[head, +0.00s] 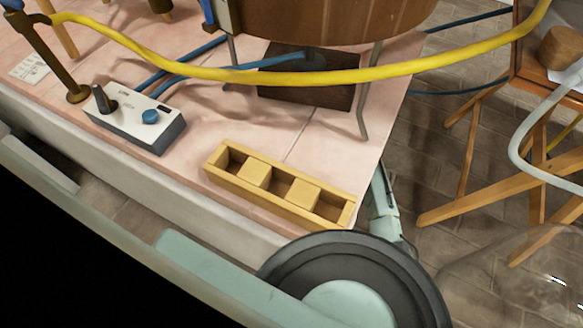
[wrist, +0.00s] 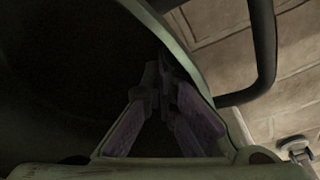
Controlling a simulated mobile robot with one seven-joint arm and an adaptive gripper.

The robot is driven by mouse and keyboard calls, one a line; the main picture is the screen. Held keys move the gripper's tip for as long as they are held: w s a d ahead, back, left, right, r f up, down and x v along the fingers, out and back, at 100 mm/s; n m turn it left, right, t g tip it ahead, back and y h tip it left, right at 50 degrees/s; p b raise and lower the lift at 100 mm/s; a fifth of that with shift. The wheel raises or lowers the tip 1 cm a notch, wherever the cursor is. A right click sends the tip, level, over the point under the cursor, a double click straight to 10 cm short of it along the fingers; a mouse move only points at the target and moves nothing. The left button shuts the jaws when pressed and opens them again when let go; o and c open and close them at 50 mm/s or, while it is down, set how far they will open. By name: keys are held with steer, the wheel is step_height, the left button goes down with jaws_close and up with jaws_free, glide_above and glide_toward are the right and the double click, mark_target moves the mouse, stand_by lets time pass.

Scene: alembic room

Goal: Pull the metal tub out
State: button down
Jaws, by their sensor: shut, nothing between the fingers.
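My gripper (wrist: 162,78) is in the wrist view, with its two purple-padded fingers together at the tips and nothing between them. A dark, rounded surface fills the left and middle of that view behind the fingers, bounded by a pale greenish curved edge. I cannot tell whether this is the metal tub. A dark bent bar (wrist: 265,60), like a handle or a leg, curves down at the right of the fingers, apart from them. I cannot make out a metal tub in the head view. My gripper is hidden there; only parts of my arm show.
The head view shows a pink-topped platform (head: 300,125) bearing a wooden compartment box (head: 280,187), a control box (head: 138,118) and a wooden barrel (head: 325,15) on metal legs. A yellow hose (head: 330,76) crosses above. Tiled floor (head: 445,185) and wooden stand legs (head: 465,200) lie right.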

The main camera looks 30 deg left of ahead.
steer(key=shift+d, duration=0.15)
steer(key=shift+d+p, duration=1)
steer(key=shift+d, duration=2.05)
steer(key=shift+d, duration=0.85)
steer(key=shift+s+d+p, duration=0.1)
steer(key=shift+d+p, duration=0.5)
steer(key=shift+d, duration=1.5)
steer(key=shift+d, duration=3.05)
